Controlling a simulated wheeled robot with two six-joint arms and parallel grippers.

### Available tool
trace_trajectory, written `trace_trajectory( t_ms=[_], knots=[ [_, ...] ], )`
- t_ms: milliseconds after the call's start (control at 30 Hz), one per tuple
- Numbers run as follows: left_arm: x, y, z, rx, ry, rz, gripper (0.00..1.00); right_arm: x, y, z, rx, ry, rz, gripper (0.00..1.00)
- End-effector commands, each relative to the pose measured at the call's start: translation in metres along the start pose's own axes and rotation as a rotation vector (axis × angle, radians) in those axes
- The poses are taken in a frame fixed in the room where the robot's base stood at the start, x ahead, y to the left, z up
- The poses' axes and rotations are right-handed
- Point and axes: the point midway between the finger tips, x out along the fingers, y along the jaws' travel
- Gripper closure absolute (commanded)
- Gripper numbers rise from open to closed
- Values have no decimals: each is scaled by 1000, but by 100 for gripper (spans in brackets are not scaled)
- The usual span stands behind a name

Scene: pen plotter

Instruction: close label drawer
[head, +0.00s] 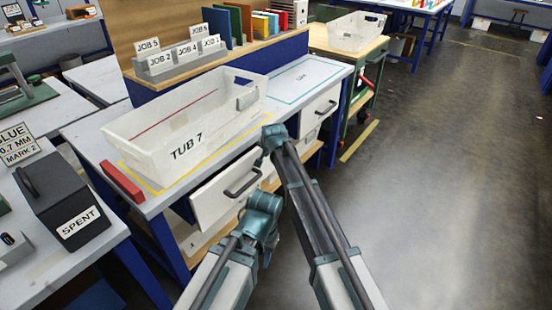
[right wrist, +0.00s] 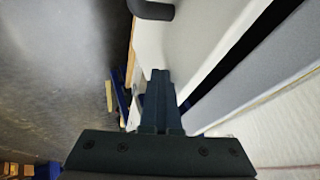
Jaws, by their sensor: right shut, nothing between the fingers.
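Two white drawers sit under the bench top. The left drawer (head: 213,205) stands pulled out, with a dark handle (head: 243,182). The right drawer (head: 318,112) has a similar handle; I cannot tell how far out it is. No drawer label is readable. My right gripper (head: 270,132) is by the bench front between the drawers. In the right wrist view its fingers (right wrist: 160,92) are shut and empty, close to a white drawer front (right wrist: 205,45); contact is unclear. My left gripper (head: 262,203) is low before the left drawer, its fingertips not clear.
A white tub (head: 145,132) marked TUB 7 stands on the bench (head: 160,200) above the left drawer. A red bar (head: 122,181) lies at its left. A black SPENT box (head: 62,195) stands on the left table. Open floor (head: 440,180) lies to the right.

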Motion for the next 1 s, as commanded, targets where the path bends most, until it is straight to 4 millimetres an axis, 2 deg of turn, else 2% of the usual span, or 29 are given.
trace_trajectory(
  t_ms=[33, 100, 300, 1000],
  knots=[
    [0, 0, 0, 0, 0, 0, 58, 6, -10, -1, -1, 0, -1, 100],
    [0, 0, 0, 0, 0, 0, 58, 9, -17, -1, -1, 0, -1, 100],
    [0, 0, 0, 0, 0, 0, 58, 16, -30, -1, 0, 1, -1, 100],
    [0, 0, 0, 0, 0, 0, 58, 17, -35, 0, 0, 1, -8, 100]
  ],
)
